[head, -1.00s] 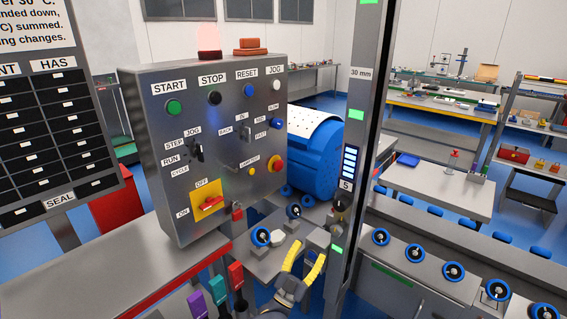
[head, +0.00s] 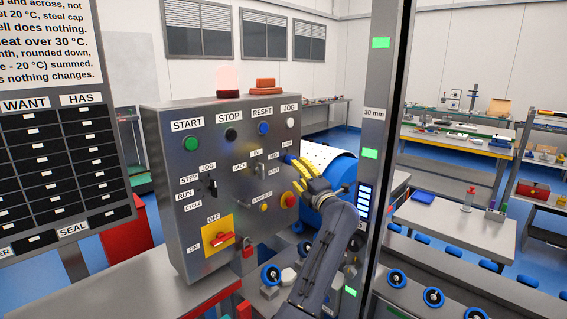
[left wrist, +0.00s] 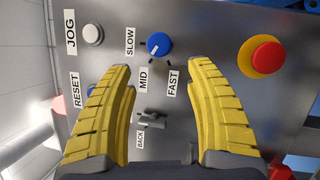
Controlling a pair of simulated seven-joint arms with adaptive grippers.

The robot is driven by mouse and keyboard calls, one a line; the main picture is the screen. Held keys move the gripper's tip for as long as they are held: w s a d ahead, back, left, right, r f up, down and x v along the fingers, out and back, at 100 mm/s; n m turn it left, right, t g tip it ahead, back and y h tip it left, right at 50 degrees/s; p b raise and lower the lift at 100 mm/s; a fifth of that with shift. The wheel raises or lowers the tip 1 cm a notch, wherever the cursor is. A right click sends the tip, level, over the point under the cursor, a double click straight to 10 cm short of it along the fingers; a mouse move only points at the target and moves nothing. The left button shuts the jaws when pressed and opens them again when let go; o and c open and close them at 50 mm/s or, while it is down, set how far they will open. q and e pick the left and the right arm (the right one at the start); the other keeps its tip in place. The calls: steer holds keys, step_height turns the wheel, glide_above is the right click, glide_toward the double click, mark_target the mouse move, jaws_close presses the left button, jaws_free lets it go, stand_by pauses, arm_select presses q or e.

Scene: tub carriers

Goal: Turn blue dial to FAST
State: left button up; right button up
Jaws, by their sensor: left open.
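The blue dial (left wrist: 158,44) sits on the grey control panel (left wrist: 215,25), with SLOW (left wrist: 130,42), MID (left wrist: 143,79) and FAST (left wrist: 173,83) labels around it. Its pale mark seems to point to the lower left in the left wrist view, toward the MID side; the exact setting is hard to tell. In the head view the dial (head: 288,158) is partly hidden by my left gripper (head: 300,170). My left gripper's yellow fingers (left wrist: 162,78) are open and empty, spread to either side below the dial in the wrist view, apart from it. My right gripper is not in view.
A toggle switch (left wrist: 150,120) lies between the fingers in the wrist view. A red button on a yellow ring (left wrist: 262,56) and a white JOG button (left wrist: 92,34) flank the dial. A dark post (head: 385,120) stands right of the panel.

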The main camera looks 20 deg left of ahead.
mark_target(290, 160)
arm_select(q)
steer(key=shift+n+h, duration=0.4)
steer(key=shift+w+d+r+x, duration=0.1)
steer(key=shift+x, duration=1.2)
steer(key=shift+w+d+r+x, duration=0.1)
steer(key=shift+d+x, duration=0.05)
steer(key=shift+x, duration=1.15)
steer(key=shift+w+d+r+x, duration=0.1)
steer(key=shift+w+x, duration=0.05)
steer(key=shift+x, duration=1.15)
jaws_close()
